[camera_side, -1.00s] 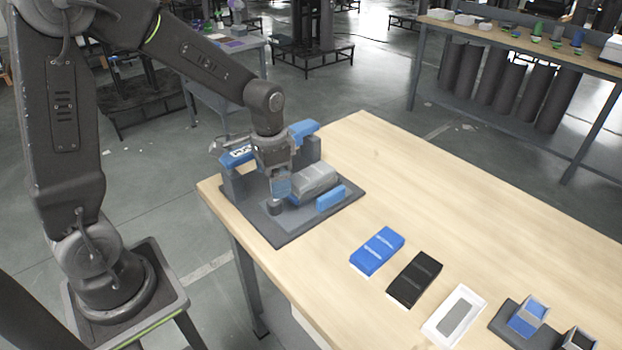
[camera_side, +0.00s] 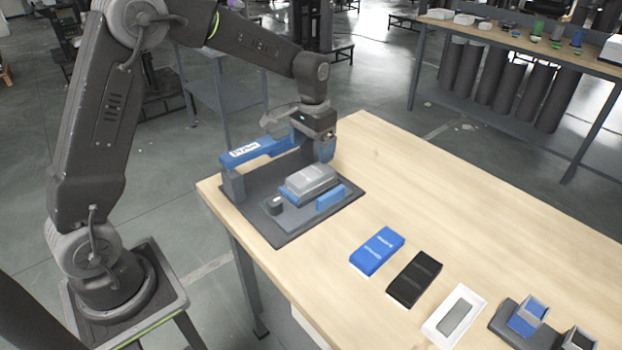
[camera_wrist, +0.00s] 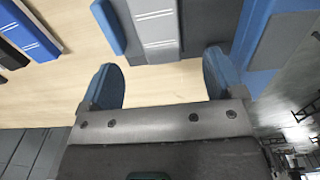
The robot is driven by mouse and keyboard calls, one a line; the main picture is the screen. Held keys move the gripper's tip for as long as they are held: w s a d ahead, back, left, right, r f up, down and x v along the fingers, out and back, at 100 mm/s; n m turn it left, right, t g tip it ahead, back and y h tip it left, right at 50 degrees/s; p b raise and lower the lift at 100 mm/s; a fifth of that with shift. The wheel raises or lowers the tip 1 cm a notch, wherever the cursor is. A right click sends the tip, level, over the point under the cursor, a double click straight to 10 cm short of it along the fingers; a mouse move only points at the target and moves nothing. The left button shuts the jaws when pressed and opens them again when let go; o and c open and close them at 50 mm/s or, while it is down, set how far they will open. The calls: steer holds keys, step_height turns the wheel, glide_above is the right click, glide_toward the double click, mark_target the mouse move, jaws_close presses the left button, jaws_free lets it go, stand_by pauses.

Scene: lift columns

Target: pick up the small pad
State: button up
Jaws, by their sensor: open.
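A small grey pad (camera_side: 458,316) lies in a shallow white tray (camera_side: 433,329) at the front right of the table; I take it for the small pad. It is not visible in the wrist view. My gripper (camera_side: 327,155) is at the far side of the dark fixture plate, beside the far end of the blue bar and well away from the tray. In the wrist view my gripper (camera_wrist: 163,82) shows two blue fingers spread apart, open, with bare wood between them.
On the fixture plate (camera_side: 285,232) are a ribbed grey block (camera_side: 310,181), a small blue block (camera_side: 330,197) and a raised blue bar (camera_side: 255,152). A blue pack (camera_side: 377,251), a black pack (camera_side: 414,279) and a dark holder (camera_side: 510,328) lie along the front.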

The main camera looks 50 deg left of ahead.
steer(key=shift+s+d+f, duration=0.1)
steer(key=shift+s+f, duration=0.05)
steer(key=shift+f, duration=1.6)
steer(key=shift+s+f, duration=0.15)
steer(key=shift+f, duration=1.6)
steer(key=shift+c, duration=0.3)
steer(key=c, duration=1.1)
steer(key=shift+r, duration=0.1)
step_height(320, 180, up, 10)
steer(key=shift+f, duration=0.15)
steer(key=shift+c, duration=1.1)
step_height(320, 180, up, 7)
glide_above(311, 173)
